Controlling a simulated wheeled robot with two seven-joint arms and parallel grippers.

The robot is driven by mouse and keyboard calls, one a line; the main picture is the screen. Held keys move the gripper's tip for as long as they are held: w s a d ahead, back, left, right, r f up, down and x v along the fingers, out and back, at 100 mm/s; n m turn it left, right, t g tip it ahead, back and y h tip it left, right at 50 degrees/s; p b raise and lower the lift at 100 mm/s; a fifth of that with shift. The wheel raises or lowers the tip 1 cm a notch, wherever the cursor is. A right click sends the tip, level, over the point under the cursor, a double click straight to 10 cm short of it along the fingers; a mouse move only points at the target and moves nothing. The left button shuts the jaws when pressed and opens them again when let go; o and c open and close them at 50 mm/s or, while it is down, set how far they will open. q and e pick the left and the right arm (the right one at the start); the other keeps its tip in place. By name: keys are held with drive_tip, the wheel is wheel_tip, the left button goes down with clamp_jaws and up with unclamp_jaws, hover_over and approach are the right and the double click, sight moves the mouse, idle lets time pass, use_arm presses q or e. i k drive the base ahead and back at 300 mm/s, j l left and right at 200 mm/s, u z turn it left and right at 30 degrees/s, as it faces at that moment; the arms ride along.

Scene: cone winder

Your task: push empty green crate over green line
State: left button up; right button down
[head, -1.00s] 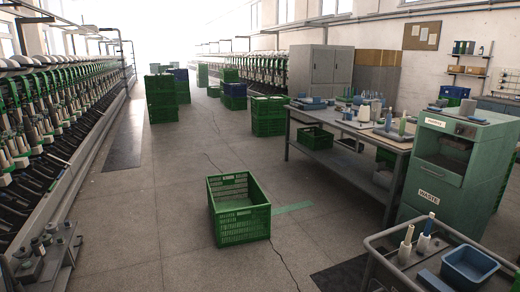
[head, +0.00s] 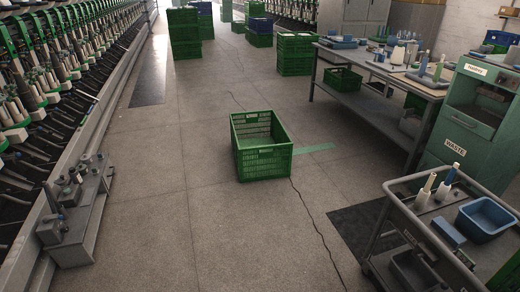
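The empty green crate (head: 263,163) stands upright on the grey floor in the middle of the head view, its open top showing bare inside walls. The green line (head: 314,149) is a short strip on the floor. It shows to the right of the crate, and its left end meets or passes behind the crate's right side. I cannot tell whether it runs on under the crate. Neither of my grippers is in view.
A winding machine (head: 50,95) runs along the left, with a small metal stand (head: 78,215) at its foot. A workbench (head: 385,80) and a grey cart (head: 400,225) stand at right. Stacked green crates (head: 296,55) stand farther back. The floor before the crate is clear.

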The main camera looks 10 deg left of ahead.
sight(262, 158)
drive_tip(key=i+j+u, duration=0.3)
drive_tip(key=i, duration=0.2)
drive_tip(key=i+j+u, duration=0.2)
drive_tip(key=i+u, duration=0.15)
drive_tip(key=i, duration=0.15)
drive_tip(key=i+u, duration=0.3)
drive_tip(key=i, duration=0.9)
drive_tip(key=i+j, duration=0.15)
drive_tip(key=i, duration=0.55)
drive_tip(key=i+z, duration=0.1)
drive_tip(key=i, duration=0.6)
drive_tip(key=i+j+z, duration=0.1)
drive_tip(key=i+z, duration=0.35)
drive_tip(key=i+j+z, duration=0.2)
drive_tip(key=z, duration=0.2)
drive_tip(key=i+j+z, duration=0.6)
drive_tip(key=j+z, duration=0.25)
drive_tip(key=i+j+z, duration=0.2)
drive_tip(key=j+z, duration=0.25)
drive_tip(key=i+j, duration=0.15)
drive_tip(key=j, duration=0.3)
drive_tip(key=i+j+z, duration=0.1)
drive_tip(key=j, duration=0.3)
drive_tip(key=i+j, duration=0.15)
drive_tip(key=j, duration=0.3)
